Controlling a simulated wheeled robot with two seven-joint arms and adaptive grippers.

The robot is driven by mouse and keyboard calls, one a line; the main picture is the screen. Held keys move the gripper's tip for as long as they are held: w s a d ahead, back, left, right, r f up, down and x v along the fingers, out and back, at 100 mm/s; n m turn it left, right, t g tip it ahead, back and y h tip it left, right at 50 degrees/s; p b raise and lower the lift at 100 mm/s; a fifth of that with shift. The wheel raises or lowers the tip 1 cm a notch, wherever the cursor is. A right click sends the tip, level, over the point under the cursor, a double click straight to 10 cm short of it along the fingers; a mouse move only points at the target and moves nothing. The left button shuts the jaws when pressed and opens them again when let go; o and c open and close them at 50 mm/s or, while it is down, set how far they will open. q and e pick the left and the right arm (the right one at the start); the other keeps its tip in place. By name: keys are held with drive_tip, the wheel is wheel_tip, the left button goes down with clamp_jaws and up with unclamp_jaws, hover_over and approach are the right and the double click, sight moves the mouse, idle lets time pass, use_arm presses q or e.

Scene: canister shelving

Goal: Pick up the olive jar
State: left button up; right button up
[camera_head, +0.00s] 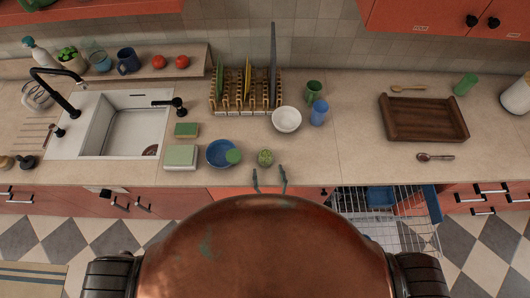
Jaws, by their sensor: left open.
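A small green jar (265,157), which looks like the olive jar, stands upright near the front edge of the counter, just right of the blue bowl (222,154). The two dark fingers of my left gripper (269,180) show just in front of the jar at the counter edge. They are spread apart with nothing visible between them, and a gap shows between them and the jar. The rest of this gripper and its arm is hidden behind my copper-coloured body. My right gripper does not show.
A green item sits in the bowl's right side. A green-and-white box (181,157) and sponge (187,130) lie left. A white bowl (286,119), blue cup (319,112) and dish rack (230,103) stand behind. A wooden tray (424,134) is right; counter before it is mostly clear.

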sight(267, 164)
use_arm(q)
drive_tip(key=w, duration=0.2)
drive_tip(key=shift+w+a+r+p, duration=0.2)
drive_tip(key=shift+w+r+p, duration=0.2)
drive_tip(key=w, duration=0.3)
drive_tip(key=shift+w+a+f+p, duration=0.1)
drive_tip(key=shift+a+p, duration=0.2)
drive_tip(key=c, duration=1.5)
drive_tip(key=shift+c, duration=0.5)
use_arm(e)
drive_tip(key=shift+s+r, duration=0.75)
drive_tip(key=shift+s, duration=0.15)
